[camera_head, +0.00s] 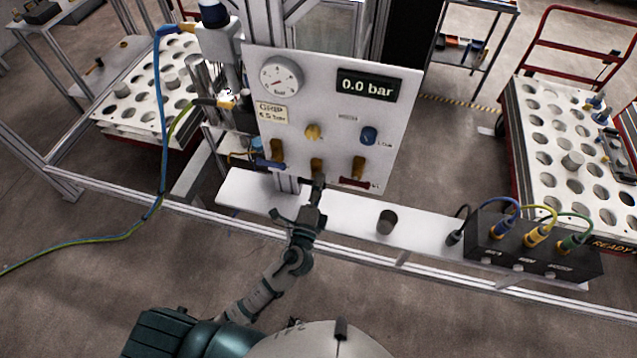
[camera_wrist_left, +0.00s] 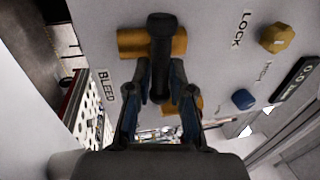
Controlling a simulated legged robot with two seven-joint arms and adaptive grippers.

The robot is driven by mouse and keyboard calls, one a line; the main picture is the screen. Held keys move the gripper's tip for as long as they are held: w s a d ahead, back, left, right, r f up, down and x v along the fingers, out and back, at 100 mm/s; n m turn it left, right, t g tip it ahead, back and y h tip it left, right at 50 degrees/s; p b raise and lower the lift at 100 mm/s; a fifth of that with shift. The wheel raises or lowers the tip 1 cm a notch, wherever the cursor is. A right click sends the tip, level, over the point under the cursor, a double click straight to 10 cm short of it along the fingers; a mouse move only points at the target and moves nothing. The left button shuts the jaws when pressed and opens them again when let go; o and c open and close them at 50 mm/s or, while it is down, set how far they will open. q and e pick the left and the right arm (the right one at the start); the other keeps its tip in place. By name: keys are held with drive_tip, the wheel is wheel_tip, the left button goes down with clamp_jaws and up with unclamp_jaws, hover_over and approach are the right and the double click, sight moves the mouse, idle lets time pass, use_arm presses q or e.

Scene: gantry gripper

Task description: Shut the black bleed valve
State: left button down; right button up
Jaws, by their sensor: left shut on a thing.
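The bleed valve is on the lower middle of the white panel (camera_head: 333,108), with a brass body (camera_head: 317,165). In the left wrist view its black handle (camera_wrist_left: 162,45) crosses in front of the brass body (camera_wrist_left: 131,42), beside the printed word BLEED. My left gripper (camera_head: 315,188) reaches up to the panel's lower edge. In the wrist view its two fingers (camera_wrist_left: 160,92) are shut on the lower part of the black handle. In the head view the gripper hides most of that handle. My right gripper is not in view.
A blue-handled valve (camera_head: 270,163) is left of the bleed valve, a red-handled one (camera_head: 355,183) right. Above are a yellow knob (camera_head: 313,131), a blue knob (camera_head: 368,135), a gauge (camera_head: 281,76) and a display (camera_head: 367,86) reading 0.0 bar. A white rail (camera_head: 345,212) runs below.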

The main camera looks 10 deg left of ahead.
use_arm(q)
drive_tip(key=shift+f, duration=0.2)
drive_tip(key=c, duration=1.1)
unclamp_jaws()
drive_tip(key=shift+c, duration=0.2)
drive_tip(key=shift+d, duration=0.1)
drive_tip(key=s+f, duration=0.2)
drive_tip(key=s, duration=0.9)
drive_tip(key=shift+s+a+f, duration=0.2)
drive_tip(key=shift+s, duration=0.2)
